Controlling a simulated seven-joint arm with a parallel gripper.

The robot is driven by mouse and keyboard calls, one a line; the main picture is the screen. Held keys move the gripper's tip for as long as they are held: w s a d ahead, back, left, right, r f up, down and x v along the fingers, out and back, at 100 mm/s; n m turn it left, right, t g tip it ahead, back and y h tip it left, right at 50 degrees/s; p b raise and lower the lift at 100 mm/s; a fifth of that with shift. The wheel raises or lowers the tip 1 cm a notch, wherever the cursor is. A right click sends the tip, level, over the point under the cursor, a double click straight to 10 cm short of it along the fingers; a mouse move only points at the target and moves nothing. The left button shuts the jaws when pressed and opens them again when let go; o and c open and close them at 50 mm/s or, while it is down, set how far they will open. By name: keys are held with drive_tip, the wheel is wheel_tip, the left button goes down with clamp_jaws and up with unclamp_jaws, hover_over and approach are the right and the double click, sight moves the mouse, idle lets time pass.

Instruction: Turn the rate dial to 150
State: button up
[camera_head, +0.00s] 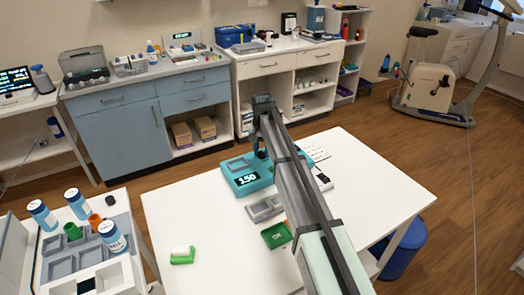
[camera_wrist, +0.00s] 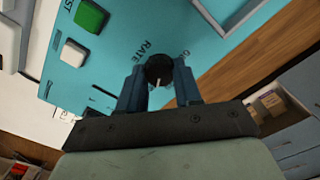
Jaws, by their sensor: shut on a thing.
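A teal device (camera_head: 240,168) stands on the white table, partly hidden behind my arm. Its dark display (camera_head: 246,179) reads 150 in white digits. In the wrist view the teal panel (camera_wrist: 125,50) carries a black rate dial (camera_wrist: 159,70) with a white pointer line, next to the printed word RATE. A green button (camera_wrist: 90,16) and a white button (camera_wrist: 73,53) are on the same panel. My gripper (camera_wrist: 158,78) is shut on the dial, one blue finger on each side. In the head view my gripper's fingers are mostly hidden around the device's far edge.
A green block with a white top (camera_head: 182,254) lies at the front left. A rack with bottles (camera_head: 88,258) stands on the left. The table's right part is clear.

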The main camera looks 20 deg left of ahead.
sight(262, 153)
idle(0.3)
drive_tip(key=o, duration=1)
drive_tip(key=shift+o, duration=0.2)
drive_tip(key=shift+r, duration=0.1)
wheel_tip(262, 153, up, 14)
drive_tip(key=shift+f, duration=0.2)
